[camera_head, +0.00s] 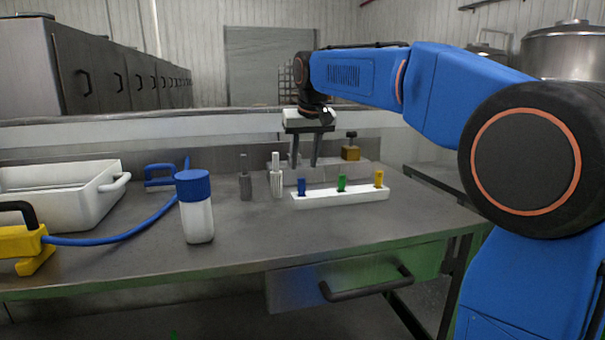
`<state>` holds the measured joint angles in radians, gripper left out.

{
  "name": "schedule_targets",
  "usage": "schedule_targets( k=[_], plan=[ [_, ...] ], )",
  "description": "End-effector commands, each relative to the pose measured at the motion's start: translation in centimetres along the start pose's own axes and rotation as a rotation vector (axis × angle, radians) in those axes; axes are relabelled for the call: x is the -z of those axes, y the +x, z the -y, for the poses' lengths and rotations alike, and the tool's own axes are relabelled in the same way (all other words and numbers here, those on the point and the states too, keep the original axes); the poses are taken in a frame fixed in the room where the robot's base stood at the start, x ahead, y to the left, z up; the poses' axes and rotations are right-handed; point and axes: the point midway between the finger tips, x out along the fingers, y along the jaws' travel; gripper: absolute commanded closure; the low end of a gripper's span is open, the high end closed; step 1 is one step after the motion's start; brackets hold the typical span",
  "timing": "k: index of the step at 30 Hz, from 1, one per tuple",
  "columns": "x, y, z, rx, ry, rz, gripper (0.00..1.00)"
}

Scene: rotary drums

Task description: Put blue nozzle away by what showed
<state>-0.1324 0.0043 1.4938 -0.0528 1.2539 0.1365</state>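A small blue nozzle (301,187) stands upright at the left end of a white rack (328,201) on the metal table. A green nozzle (341,183) stands in the rack's middle and a yellow one (379,178) at its right end. My gripper (305,164) points down with its two fingers apart and nothing between them. In the picture its fingertips are just above the blue nozzle. I cannot tell whether they are directly over it or a little behind it.
A blue-capped white bottle (197,215) stands at the table's front. A white basin (70,205) and a yellow tool (22,243) with a blue hose are at left. A brass block (350,153) is behind. A drawer (345,284) hangs below.

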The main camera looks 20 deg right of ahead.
Motion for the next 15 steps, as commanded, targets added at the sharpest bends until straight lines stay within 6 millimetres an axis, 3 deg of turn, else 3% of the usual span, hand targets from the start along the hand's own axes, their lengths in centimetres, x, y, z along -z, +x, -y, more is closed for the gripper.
schedule_targets(
  k=[6,15],
  plan=[
    [0.0,-2.8,0.0,0.0,0.0,-0.001,0.64],
    [0.0,-3.6,0.0,0.0,0.0,0.001,0.64]
  ],
)
